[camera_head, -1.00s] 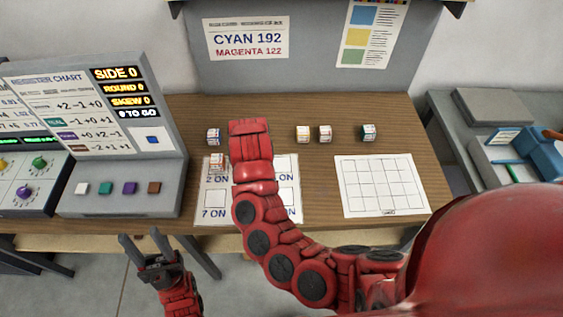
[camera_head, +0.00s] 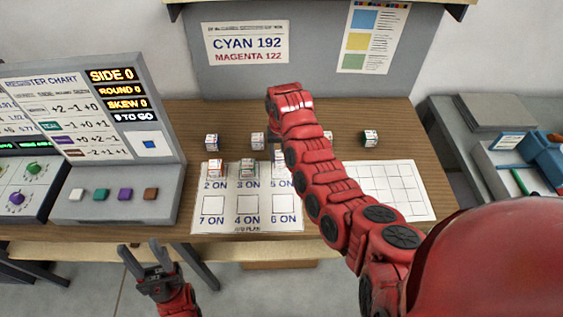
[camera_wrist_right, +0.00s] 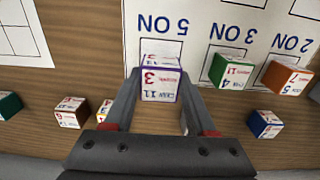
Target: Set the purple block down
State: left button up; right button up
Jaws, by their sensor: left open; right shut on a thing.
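The purple block (camera_wrist_right: 160,83), a pale printed cube with purple edges, is between the fingers of my right gripper (camera_wrist_right: 158,77) in the right wrist view. The gripper is shut on it. The block is at the top right square of the printed sheet (camera_head: 228,219); I cannot tell whether it touches the paper. In the head view the block (camera_head: 280,158) is partly hidden by my right arm. On the same row of the sheet stand a green block (camera_wrist_right: 231,72) and an orange-red block (camera_wrist_right: 287,77). My left gripper (camera_head: 146,256) is open and empty in front of the table.
Behind the sheet stand a blue block (camera_wrist_right: 264,124), a brown block (camera_wrist_right: 72,112), a yellow block (camera_wrist_right: 104,110) and a teal block (camera_head: 369,138). A blank grid sheet (camera_head: 405,190) lies right. A console (camera_head: 88,208) with buttons stands left. The sheet's lower squares are clear.

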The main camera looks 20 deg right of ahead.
aim_at(281, 162)
jog(key=shift+f+p, duration=1)
jog(key=shift+f, duration=0.9)
jog(key=shift+f, duration=0.1)
jog(key=o, duration=1.4)
jog(key=shift+c, duration=0.2)
